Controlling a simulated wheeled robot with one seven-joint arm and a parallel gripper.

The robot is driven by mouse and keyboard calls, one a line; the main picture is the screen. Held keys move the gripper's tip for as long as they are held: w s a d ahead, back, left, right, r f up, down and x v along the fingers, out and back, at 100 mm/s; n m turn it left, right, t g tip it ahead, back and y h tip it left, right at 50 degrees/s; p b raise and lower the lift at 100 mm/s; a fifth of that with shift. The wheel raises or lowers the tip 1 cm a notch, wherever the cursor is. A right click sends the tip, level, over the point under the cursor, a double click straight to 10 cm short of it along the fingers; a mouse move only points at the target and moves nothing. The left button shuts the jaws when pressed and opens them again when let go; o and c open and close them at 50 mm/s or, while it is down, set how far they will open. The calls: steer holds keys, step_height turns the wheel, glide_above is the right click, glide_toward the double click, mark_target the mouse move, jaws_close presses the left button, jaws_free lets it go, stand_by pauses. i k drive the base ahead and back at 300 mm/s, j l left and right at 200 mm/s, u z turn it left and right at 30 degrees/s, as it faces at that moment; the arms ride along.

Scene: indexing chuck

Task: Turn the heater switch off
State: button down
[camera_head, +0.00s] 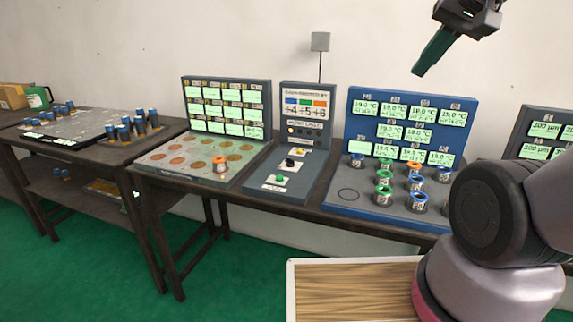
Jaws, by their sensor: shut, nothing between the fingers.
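A grey control console (299,120) stands at the middle of the table. Its upright part carries blue, orange and green colour blocks with numbers and a small row of lights. Its sloping part carries a dark knob (290,162), another control on a white plate above it, and a green button (281,179) below. The labels are too small to read, so I cannot tell which control is the heater switch or how it is set. My gripper (419,71) is shut and empty, high at the upper right, well apart from the console, with green fingers pointing down and left.
A blue panel (372,110) with several green displays and coloured cylinders stands right of the console. A grey panel (187,88) with displays and round spots stands left of it. My arm covers the lower right. A wood-topped board (345,290) is in front. Air above the console is free.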

mark_target(290, 164)
steer(key=i+u, duration=0.1)
steer(key=u, duration=0.25)
steer(key=i+l+u, duration=0.1)
steer(key=u, duration=0.25)
steer(key=i+l+u, duration=0.1)
steer(key=u, duration=0.25)
steer(key=l, duration=0.1)
